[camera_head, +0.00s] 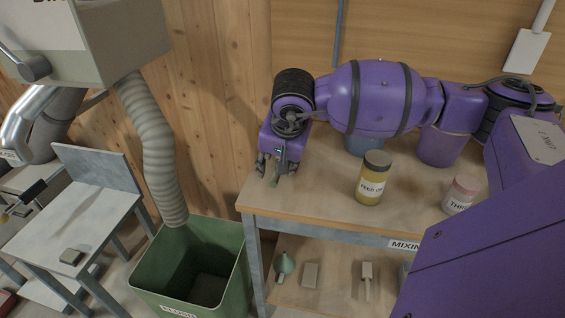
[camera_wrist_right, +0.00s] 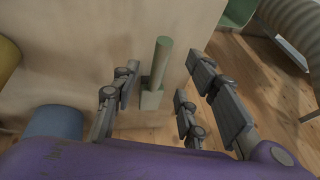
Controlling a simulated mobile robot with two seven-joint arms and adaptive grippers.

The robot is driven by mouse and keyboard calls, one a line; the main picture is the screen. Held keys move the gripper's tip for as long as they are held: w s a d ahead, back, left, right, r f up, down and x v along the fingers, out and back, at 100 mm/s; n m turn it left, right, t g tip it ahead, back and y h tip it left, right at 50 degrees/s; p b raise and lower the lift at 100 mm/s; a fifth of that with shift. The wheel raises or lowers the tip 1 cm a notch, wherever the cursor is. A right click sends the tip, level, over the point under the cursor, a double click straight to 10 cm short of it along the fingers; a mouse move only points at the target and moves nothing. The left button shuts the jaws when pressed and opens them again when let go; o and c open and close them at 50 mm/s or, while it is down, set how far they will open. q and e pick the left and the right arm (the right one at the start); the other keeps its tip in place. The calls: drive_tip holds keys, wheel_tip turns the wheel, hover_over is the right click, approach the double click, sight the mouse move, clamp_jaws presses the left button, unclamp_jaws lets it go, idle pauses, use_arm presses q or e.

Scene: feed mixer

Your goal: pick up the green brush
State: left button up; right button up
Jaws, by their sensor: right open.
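The green brush (camera_wrist_right: 161,64) lies on the mixing table near its left end, with its rod-like handle and blockier end (camera_wrist_right: 151,99) showing in the right wrist view. I cannot tell how far above the tabletop the fingertips are. My left gripper is in neither view.
The lower shelf holds small tools.

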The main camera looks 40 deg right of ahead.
drive_tip(key=shift+h, duration=0.3)
drive_tip(key=x, duration=0.5)
drive_tip(key=d+x, duration=0.1)
drive_tip(key=x, duration=0.1)
drive_tip(key=shift+w+r+p, duration=0.1)
drive_tip(key=shift+w+p, duration=0.3)
drive_tip(key=shift+w, duration=0.1)
drive_tip(key=shift+r, duration=0.1)
clamp_jaws()
